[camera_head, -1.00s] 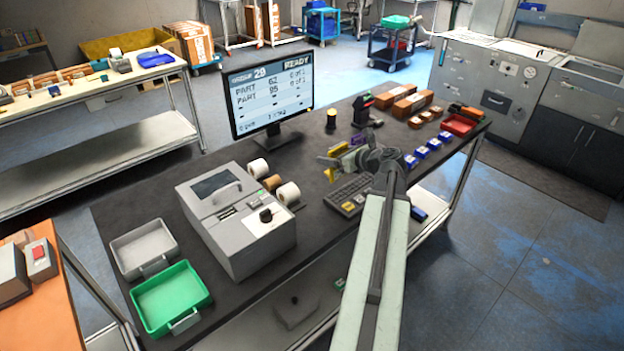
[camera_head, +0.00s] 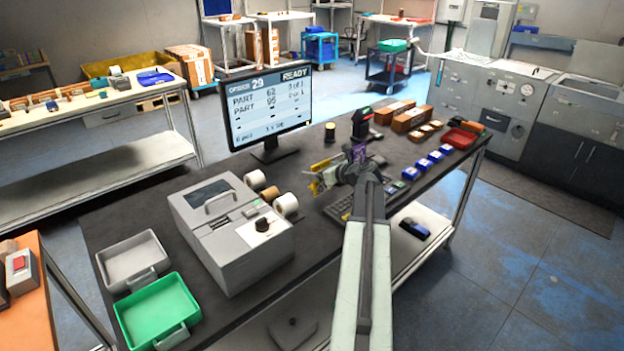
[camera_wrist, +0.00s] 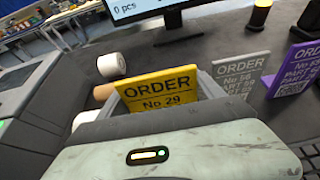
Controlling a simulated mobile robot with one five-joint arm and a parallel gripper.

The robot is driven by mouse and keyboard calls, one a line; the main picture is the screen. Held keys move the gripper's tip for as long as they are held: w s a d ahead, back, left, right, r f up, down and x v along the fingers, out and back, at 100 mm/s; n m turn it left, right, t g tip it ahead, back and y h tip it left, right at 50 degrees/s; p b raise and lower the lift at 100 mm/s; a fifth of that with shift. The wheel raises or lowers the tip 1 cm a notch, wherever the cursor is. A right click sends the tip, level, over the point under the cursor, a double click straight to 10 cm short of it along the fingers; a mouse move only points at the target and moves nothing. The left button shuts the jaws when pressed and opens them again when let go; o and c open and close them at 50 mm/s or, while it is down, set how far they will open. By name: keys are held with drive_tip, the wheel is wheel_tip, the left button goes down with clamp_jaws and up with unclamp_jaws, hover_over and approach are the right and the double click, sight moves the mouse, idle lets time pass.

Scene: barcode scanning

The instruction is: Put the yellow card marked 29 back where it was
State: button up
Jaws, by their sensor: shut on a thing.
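The yellow card marked "ORDER No 29" (camera_wrist: 155,92) is between the fingers of my gripper (camera_wrist: 160,100) in the wrist view. Its printed face is towards the camera and its lower part is hidden by my gripper. In the head view the yellow card (camera_head: 321,166) shows at the tip of my gripper (camera_head: 316,180), above the dark bench beyond the scanner machine. A grey order card (camera_wrist: 238,74) and a purple order card (camera_wrist: 298,68) stand to its right in the wrist view. The purple card (camera_head: 358,153) also shows in the head view. I cannot tell whether the yellow card touches the bench.
A monitor (camera_head: 270,105) reads order 29, READY. A grey machine (camera_head: 232,235) and paper rolls (camera_head: 287,206) stand left of my gripper. A keypad (camera_head: 340,208) is partly hidden under my arm. Grey (camera_head: 130,258) and green (camera_head: 158,310) trays lie at the front left.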

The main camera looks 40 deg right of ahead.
drive_tip(key=w+f+b, duration=0.3)
drive_tip(key=f+b, duration=0.1)
drive_tip(key=shift+w+d+f, duration=0.15)
drive_tip(key=shift+w, duration=0.2)
drive_tip(key=shift+r, duration=0.2)
drive_tip(key=o, duration=0.9)
drive_tip(key=shift+f, duration=0.2)
drive_tip(key=o, duration=0.4)
drive_tip(key=shift+o, duration=0.2)
